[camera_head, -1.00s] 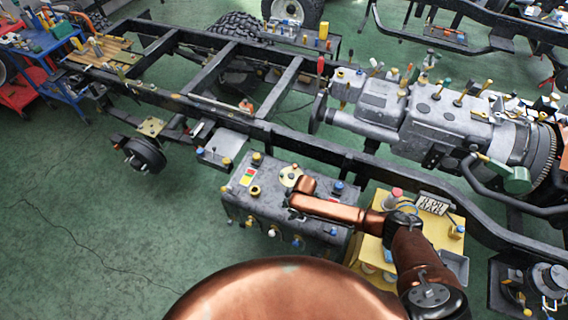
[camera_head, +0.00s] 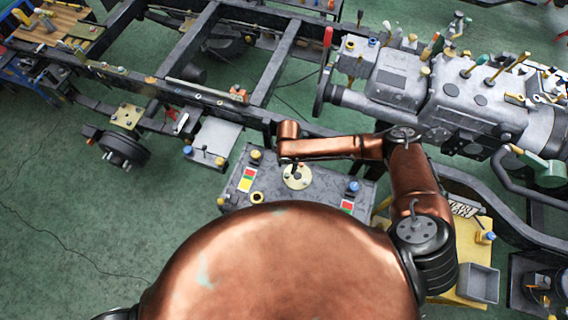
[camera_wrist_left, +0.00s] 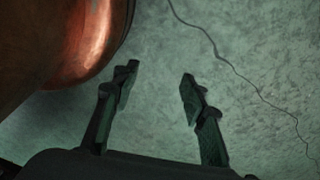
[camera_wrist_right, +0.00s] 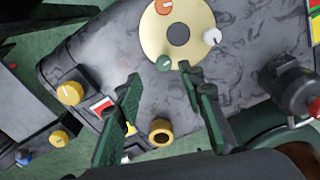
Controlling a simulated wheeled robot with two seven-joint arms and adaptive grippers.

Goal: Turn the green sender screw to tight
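The green sender screw (camera_wrist_right: 164,63) shows in the right wrist view as a small green knob at the lower edge of a round cream plate (camera_wrist_right: 158,40). An orange knob (camera_wrist_right: 164,7) and a white knob (camera_wrist_right: 212,37) sit on the same plate. My right gripper (camera_wrist_right: 160,73) is open and empty; the green screw appears between its fingertips, with no contact visible. In the head view the plate (camera_head: 297,177) lies just below the end of my right arm, and the knobs are too small to tell apart. My left gripper (camera_wrist_left: 160,73) is open and empty over the floor.
The plate is on a grey tank (camera_head: 325,186) beside the black chassis frame (camera_head: 270,72). Yellow knobs (camera_wrist_right: 70,93), a yellow ring (camera_wrist_right: 160,131) and a dark cylinder (camera_wrist_right: 291,87) stand near it. A yellow stand (camera_head: 470,288) is at right.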

